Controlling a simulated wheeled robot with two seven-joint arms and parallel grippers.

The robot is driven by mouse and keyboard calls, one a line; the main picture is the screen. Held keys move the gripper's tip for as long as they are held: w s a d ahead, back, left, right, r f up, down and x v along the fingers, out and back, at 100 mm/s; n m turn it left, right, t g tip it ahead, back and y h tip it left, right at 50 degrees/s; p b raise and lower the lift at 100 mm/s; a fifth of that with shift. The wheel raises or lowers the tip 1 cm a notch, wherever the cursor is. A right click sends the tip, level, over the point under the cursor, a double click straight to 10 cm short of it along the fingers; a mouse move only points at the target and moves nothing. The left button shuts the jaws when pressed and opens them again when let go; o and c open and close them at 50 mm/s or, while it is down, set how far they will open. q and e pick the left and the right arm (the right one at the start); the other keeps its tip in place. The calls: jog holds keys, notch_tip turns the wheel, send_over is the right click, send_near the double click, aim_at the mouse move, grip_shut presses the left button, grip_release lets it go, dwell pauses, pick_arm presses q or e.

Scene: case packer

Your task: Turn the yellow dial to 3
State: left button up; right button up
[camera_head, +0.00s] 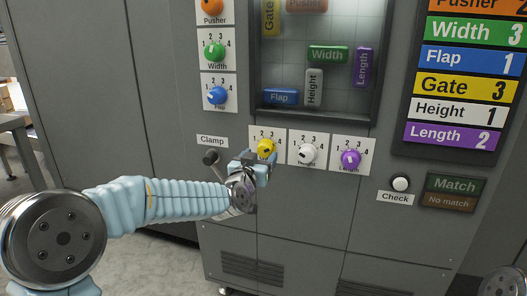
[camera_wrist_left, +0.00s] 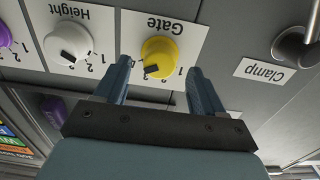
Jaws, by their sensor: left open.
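The yellow dial (camera_head: 266,147) is on the white Gate plate in the lower row of the panel, left of the Height dial. In the left wrist view the yellow dial (camera_wrist_left: 160,55) shows upside down, with its dark pointer mark toward the lower left, seemingly near the 3; the small numbers are hard to read. My left gripper (camera_head: 260,159) is open at the dial, and in the wrist view its fingers (camera_wrist_left: 161,68) stand on either side of it with visible gaps. My right gripper is out of view.
The white Height dial (camera_head: 308,153) and purple Length dial (camera_head: 350,158) sit close to the right. The Clamp lever (camera_head: 211,158) is close to the left. A list sign (camera_head: 459,86) reads Gate 3. The Check button (camera_head: 400,183) is further right.

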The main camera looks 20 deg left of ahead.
aim_at(263, 153)
pick_arm(q)
jog(key=shift+w, duration=1.6)
jog(key=shift+c, duration=0.5)
jog(key=c, duration=1)
